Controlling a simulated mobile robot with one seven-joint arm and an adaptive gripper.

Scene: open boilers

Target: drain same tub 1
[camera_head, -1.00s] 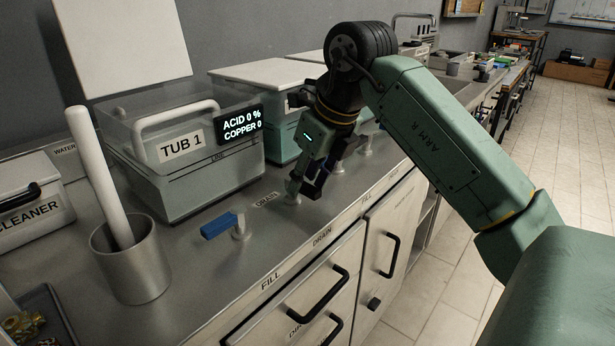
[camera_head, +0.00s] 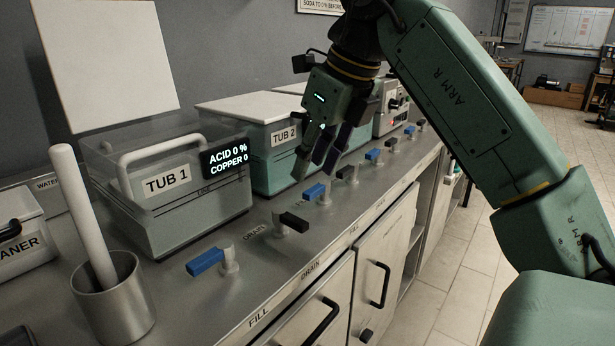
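Tub 1 (camera_head: 178,208) is a clear and grey-green tub on the counter, with its white lid (camera_head: 105,65) standing upright behind it. Its display (camera_head: 226,158) reads ACID 0 % and COPPER 0. The blue-handled fill valve (camera_head: 206,262) stands in front of it. The black-handled drain valve (camera_head: 294,222) stands farther right, past the DRAIN label; its handle points right from its stem. My gripper (camera_head: 312,172) hangs above and behind the drain valve, in front of tub 2 (camera_head: 278,162). Its fingers are apart, nothing shows between them, and it touches no valve.
More blue and black valves, such as a blue one (camera_head: 315,191) and a black one (camera_head: 347,174), line the counter to the right. A metal cup (camera_head: 115,305) with a white rod stands front left. A cleaner box (camera_head: 22,240) is at the left edge. Cabinet doors (camera_head: 385,245) lie below.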

